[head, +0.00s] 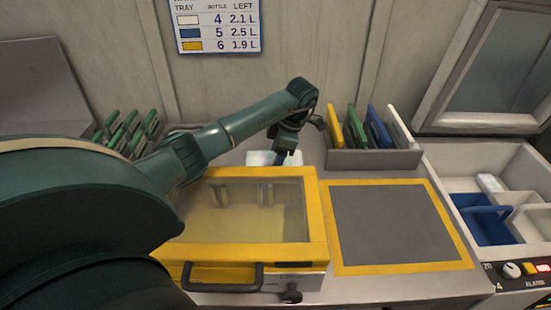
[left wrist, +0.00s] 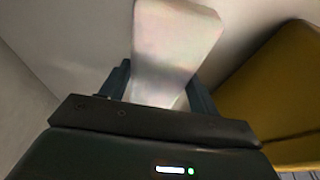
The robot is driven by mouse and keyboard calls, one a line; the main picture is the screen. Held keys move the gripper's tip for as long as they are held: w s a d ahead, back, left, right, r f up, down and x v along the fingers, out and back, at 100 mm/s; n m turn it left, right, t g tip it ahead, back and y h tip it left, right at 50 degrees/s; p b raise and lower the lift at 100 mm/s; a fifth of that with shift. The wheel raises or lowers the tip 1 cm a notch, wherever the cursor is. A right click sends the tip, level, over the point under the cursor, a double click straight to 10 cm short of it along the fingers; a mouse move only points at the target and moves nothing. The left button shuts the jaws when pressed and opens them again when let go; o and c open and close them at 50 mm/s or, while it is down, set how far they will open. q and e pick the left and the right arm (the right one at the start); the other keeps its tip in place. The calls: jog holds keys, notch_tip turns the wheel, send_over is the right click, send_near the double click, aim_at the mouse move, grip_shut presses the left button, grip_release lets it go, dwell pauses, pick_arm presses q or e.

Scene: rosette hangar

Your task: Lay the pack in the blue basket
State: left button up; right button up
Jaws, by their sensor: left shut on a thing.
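The pack is a pale, whitish, slightly shiny flat thing (head: 262,158) at the back of the counter, behind the yellow-framed box. My left gripper (head: 284,157) is at it, pointing down. In the left wrist view the pack (left wrist: 175,45) sits between the two fingers of the left gripper (left wrist: 158,92), which is shut on it. Whether the pack touches the counter I cannot tell. The blue basket (head: 487,228) stands at the right, in a compartment of a white tray, with a blue bar across it. My right gripper is not in view.
The yellow-framed box (head: 318,225) with a clear lid and black handle stands in front of the gripper. A grey bin (head: 375,160) holds upright coloured panels. A grey mat with yellow border (head: 395,225) lies clear. The white divided tray (head: 465,188) has raised walls.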

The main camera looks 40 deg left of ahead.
pick_arm(q)
jog(key=shift+f, duration=0.85)
jog(key=o, duration=1.2)
